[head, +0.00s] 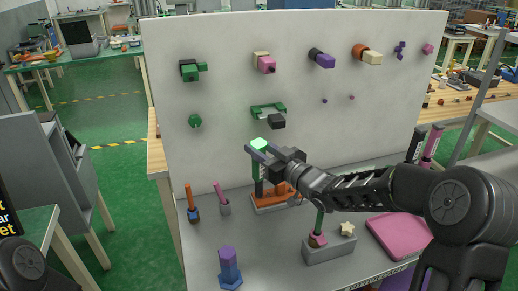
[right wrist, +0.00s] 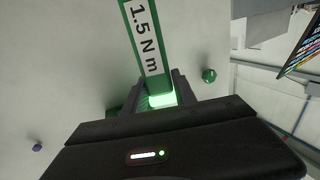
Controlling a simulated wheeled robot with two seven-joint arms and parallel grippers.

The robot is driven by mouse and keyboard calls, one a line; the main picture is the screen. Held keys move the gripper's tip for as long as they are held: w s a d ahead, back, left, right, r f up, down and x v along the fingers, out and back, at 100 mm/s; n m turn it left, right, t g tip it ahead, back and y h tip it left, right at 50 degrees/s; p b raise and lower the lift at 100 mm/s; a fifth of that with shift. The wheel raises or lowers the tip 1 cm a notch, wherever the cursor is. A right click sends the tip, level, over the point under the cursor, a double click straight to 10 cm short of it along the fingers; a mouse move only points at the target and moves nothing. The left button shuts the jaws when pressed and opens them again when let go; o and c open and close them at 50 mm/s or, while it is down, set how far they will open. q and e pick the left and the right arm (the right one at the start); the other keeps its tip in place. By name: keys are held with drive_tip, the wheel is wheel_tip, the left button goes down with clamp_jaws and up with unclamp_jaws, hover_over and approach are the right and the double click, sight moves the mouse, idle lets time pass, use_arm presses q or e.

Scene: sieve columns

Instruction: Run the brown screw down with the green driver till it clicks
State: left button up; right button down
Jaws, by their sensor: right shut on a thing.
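My right gripper (head: 265,153) is shut on the green driver (head: 256,172), near its bright green top. The driver stands about upright. In the right wrist view the driver (right wrist: 142,35) carries a white label reading 1.5 N m, and a bright green glow shows between the fingers (right wrist: 160,98). An orange-brown piece (head: 279,191), which may be the brown screw, lies in a grey base (head: 265,209) by the driver's lower end. Whether the driver's tip touches it I cannot tell. My left gripper is not in view.
A grey block (head: 330,252) with a green rod stands in front, beside a cream star-shaped piece (head: 348,229). A pink tray (head: 398,236) lies at right. A purple bolt (head: 229,262) stands front left. A white board (head: 225,75) with several pegs rises behind.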

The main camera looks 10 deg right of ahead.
drive_tip(key=shift+s+f+b, duration=0.15)
drive_tip(key=shift+f+b, duration=0.15)
drive_tip(key=shift+f, duration=0.4)
drive_tip(key=shift+f+b, duration=0.4)
drive_tip(key=shift+b, duration=0.1)
idle(0.5)
drive_tip(key=shift+r, duration=0.25)
idle(0.6)
drive_tip(key=shift+r, duration=0.1)
